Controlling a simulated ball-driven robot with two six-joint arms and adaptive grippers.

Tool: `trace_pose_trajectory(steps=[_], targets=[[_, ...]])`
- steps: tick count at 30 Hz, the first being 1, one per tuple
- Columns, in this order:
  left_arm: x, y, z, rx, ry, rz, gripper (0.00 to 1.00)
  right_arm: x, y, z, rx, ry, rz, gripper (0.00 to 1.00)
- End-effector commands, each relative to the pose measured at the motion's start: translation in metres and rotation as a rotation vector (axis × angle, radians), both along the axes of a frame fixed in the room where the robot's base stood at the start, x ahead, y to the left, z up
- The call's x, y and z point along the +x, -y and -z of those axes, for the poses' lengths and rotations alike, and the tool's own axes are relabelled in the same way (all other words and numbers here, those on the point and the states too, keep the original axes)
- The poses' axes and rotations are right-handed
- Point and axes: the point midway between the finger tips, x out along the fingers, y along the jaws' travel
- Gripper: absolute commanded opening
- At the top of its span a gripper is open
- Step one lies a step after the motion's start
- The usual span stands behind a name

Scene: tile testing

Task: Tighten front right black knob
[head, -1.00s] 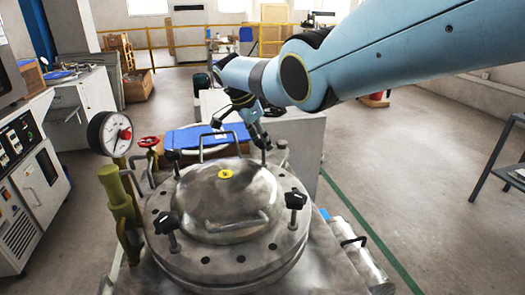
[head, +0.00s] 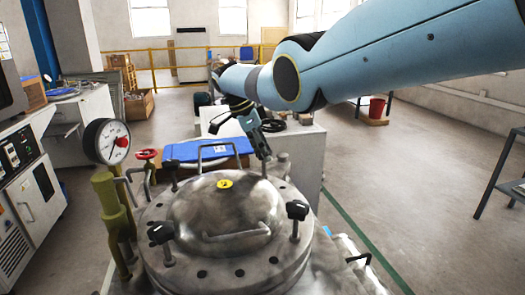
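The front right black knob (head: 297,210) stands upright on its threaded rod at the right front rim of the round steel lid (head: 190,205). Nothing touches it. My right arm comes in from the upper right. My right gripper (head: 262,150) points down over the back right part of the lid, behind and left of the front right knob and clearly apart from it. It covers the back right rod's top, and I cannot tell whether it touches it. Its fingers are small and dark, so their opening is unclear. My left gripper is out of view.
A front left knob (head: 161,233) and a back left knob (head: 169,157) stand on the lid. A pressure gauge (head: 107,141) and red valve wheel (head: 146,154) are at the left. A blue case (head: 208,149) lies behind. The air above the lid's front is clear.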

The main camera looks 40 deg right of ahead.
Motion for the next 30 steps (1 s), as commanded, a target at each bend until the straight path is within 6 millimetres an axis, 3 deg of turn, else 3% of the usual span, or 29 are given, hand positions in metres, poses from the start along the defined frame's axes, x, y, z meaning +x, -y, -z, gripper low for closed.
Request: trace_pose_trajectory(steps=[1, 5, 16, 30], targets=[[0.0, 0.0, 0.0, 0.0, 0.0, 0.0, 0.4, 0.0, 0.0, 0.0, 0.0, 0.0, 0.0, 0.49], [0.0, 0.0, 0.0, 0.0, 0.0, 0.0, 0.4, 0.0, 0.0, 0.0, 0.0, 0.0, -0.001, 0.64], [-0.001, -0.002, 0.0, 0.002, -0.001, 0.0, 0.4, 0.003, -0.003, -0.008, -0.002, 0.003, -0.002, 0.64], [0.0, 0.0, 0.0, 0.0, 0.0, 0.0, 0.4, 0.021, -0.035, -0.095, 0.0, 0.003, -0.002, 0.64]])
